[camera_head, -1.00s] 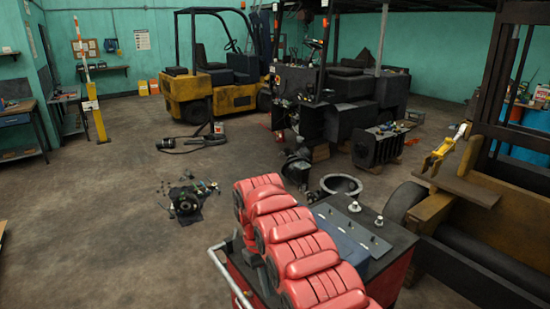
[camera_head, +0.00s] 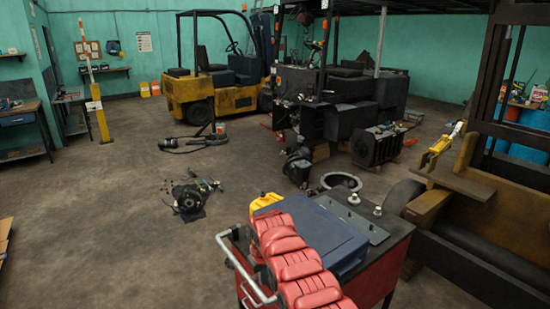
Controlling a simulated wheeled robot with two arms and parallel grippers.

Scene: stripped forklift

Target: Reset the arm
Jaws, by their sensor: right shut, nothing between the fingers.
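My right arm comes in from the bottom edge as a row of red padded links. My right gripper (camera_head: 265,226) is at its far end, shut and empty. It is low over the left part of a red tool cart (camera_head: 386,276); I cannot tell whether it touches the cart. The arm hides part of the cart top. My left arm and gripper are not in view.
A forklift frame (camera_head: 497,201) stands close on the right. Loose machine parts (camera_head: 190,196) lie left of the cart. Open floor (camera_head: 95,220) spreads further left.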

